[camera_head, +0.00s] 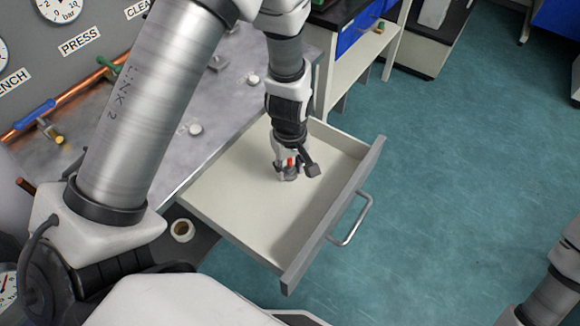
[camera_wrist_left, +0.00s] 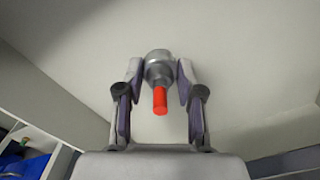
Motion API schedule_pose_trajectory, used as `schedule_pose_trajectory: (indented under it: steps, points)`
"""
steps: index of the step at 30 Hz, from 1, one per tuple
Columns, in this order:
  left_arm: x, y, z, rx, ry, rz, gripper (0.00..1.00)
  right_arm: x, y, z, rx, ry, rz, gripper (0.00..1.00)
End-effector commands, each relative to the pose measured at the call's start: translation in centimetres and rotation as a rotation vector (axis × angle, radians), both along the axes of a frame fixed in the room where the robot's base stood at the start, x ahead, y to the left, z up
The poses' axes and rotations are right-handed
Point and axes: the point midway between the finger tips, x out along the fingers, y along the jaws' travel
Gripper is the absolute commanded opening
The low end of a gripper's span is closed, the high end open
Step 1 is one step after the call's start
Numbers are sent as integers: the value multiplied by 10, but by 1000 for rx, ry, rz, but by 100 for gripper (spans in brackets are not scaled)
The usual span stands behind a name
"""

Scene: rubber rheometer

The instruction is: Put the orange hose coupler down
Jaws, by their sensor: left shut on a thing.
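The orange hose coupler (camera_wrist_left: 160,99) has a grey metal collar and an orange-red stem in the left wrist view. In the head view only a small orange-red part of it (camera_head: 291,162) shows; the fingers hide much of the rest. My left gripper (camera_head: 288,172) points down inside the open drawer (camera_head: 230,189). In the wrist view its two fingers (camera_wrist_left: 159,82) are closed on the coupler's grey collar from both sides. I cannot tell whether the coupler touches the drawer floor. My right gripper is out of view.
The drawer is otherwise empty, with a metal handle (camera_head: 352,222) on its front. A metal bench top (camera_head: 150,150) with small fittings and a pipe lies to the left. A tape roll (camera_head: 182,230) sits below. A shelf unit (camera_head: 352,75) stands behind. The teal floor is clear at right.

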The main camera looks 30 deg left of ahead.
Motion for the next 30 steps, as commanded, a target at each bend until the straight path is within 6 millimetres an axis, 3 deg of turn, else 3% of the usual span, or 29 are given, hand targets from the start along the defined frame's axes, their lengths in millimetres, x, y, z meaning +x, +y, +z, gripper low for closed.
schedule_pose_trajectory:
  steps: [2, 3, 5, 17, 30]
  points:
    - [0, 0, -3, 0, 0, 0, 0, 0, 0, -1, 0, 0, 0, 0]
    - [0, 0, -3, 0, 0, 0, 44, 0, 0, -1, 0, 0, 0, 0]
    - [0, 0, -3, 0, 0, 0, 62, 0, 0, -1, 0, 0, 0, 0]
    - [0, 0, 6, -1, -1, -1, 62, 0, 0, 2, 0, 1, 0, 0]
    - [1, 0, 106, 0, -4, -1, 62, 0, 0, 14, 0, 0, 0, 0]
